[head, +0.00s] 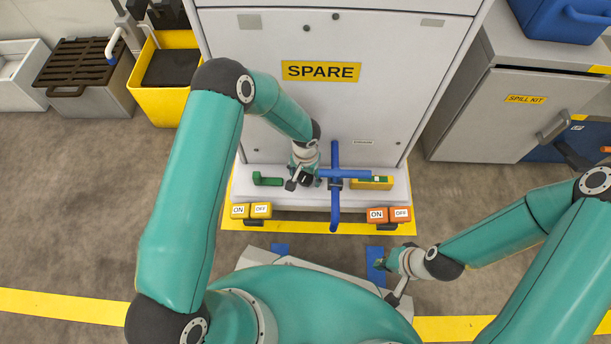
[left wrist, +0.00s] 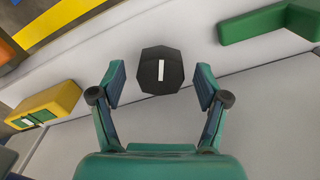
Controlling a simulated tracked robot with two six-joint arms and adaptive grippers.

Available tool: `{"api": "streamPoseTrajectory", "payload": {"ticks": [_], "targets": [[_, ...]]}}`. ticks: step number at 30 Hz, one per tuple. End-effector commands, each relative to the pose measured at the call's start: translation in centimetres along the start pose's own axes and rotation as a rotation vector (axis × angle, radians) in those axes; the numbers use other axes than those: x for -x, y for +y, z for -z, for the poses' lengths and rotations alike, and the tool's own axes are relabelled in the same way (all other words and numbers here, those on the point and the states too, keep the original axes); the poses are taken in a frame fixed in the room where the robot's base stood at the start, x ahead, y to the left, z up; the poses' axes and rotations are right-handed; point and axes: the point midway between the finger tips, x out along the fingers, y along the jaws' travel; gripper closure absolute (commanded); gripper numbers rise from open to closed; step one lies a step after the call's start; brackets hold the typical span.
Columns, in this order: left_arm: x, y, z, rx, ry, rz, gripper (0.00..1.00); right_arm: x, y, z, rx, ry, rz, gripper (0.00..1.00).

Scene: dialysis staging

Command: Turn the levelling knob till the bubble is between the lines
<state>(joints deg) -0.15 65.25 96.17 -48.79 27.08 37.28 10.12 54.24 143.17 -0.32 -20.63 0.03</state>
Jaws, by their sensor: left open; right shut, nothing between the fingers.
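The levelling knob (left wrist: 162,70) is dark and many-sided, with a white mark that runs nearly upright in the left wrist view. My left gripper (left wrist: 160,76) is open, with one finger on each side of the knob and a gap on both sides. In the head view my left gripper (head: 304,181) is at the white ledge and largely covers the knob. The yellow level (head: 371,183) has a small green window; it also shows in the left wrist view (left wrist: 48,105). The bubble's place between the lines is too small to tell. My right gripper (head: 384,264) is shut and empty.
A blue cross-shaped handle (head: 335,158) stands between my left gripper and the level. A green bracket (head: 268,181) lies on the ledge to the left. The SPARE cabinet (head: 300,110) rises behind.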

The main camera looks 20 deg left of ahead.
Motion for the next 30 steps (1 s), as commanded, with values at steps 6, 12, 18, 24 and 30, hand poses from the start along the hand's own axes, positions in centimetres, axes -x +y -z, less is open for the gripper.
{"api": "streamPoseTrajectory", "payload": {"ticks": [6, 12, 18, 24, 30], "targets": [[-0.06, -0.02, 0.01, 0.001, 0.000, 0.000, 0.25, 0.00, 0.00, 0.00, 0.000, 0.000, 0.000, 1.00], [-0.04, -0.01, 0.00, 0.000, 0.000, 0.000, 0.50, 0.00, 0.00, 0.00, 0.000, 0.000, 0.000, 1.00], [-0.04, 0.00, -0.01, 0.000, 0.000, 0.000, 0.84, 0.00, 0.00, 0.00, 0.000, 0.000, 0.000, 1.00], [-0.04, 0.03, -0.01, -0.007, 0.000, 0.000, 0.85, -0.02, 0.01, 0.00, 0.000, 0.000, 0.000, 1.00], [-0.05, 0.04, -0.01, -0.056, 0.000, -0.001, 0.85, -0.07, 0.03, 0.00, 0.000, 0.000, 0.000, 1.00]]}}
